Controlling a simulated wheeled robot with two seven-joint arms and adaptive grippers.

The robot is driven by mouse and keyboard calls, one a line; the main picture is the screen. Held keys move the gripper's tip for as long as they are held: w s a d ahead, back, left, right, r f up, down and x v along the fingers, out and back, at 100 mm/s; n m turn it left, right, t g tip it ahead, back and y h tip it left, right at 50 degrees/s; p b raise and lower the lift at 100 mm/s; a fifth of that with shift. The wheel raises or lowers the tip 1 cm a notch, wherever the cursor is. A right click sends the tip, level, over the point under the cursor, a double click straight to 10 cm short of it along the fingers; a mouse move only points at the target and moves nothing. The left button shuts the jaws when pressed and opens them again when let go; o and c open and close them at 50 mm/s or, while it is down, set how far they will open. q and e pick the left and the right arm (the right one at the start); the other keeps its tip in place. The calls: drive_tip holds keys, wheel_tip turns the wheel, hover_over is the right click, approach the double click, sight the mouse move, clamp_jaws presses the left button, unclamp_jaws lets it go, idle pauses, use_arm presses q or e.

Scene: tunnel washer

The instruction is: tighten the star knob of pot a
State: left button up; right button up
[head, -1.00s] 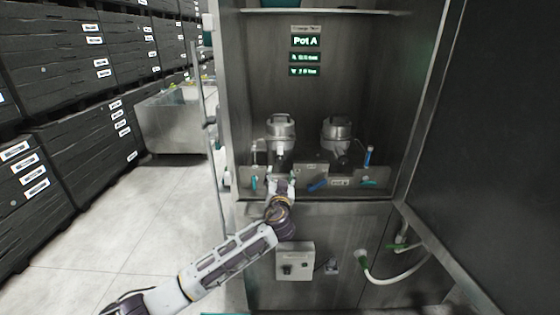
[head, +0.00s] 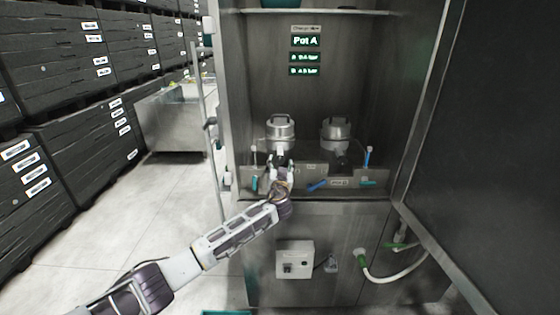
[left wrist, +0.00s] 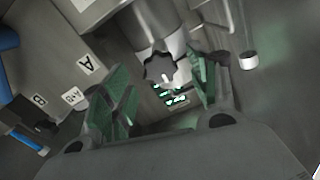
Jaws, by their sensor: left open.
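Pot A (head: 281,131) is the left steel pot with a handled lid, standing in the cabinet bay. Its dark star knob (left wrist: 160,67) shows in the left wrist view, in front of the pot's steel body, between and just beyond my fingertips. In the head view the knob is hidden behind my gripper. My left gripper (head: 281,165) is open in front of pot A. Its green-padded fingers (left wrist: 160,85) stand apart on either side of the knob's line, with nothing visibly held. My right gripper is not in view.
A second pot (head: 337,133) stands to the right. A front panel with a blue lever (head: 318,185) and teal handles runs below the pots. A display (head: 305,41) reads "Pot A". A large dark panel (head: 500,130) closes off the right; a vertical rail (head: 203,110) stands left.

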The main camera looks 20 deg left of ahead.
sight(280, 161)
use_arm(q)
drive_tip(key=shift+p+x, duration=0.3)
drive_tip(key=shift+x, duration=1.55)
drive_tip(key=shift+c, duration=0.2)
drive_tip(key=c, duration=1)
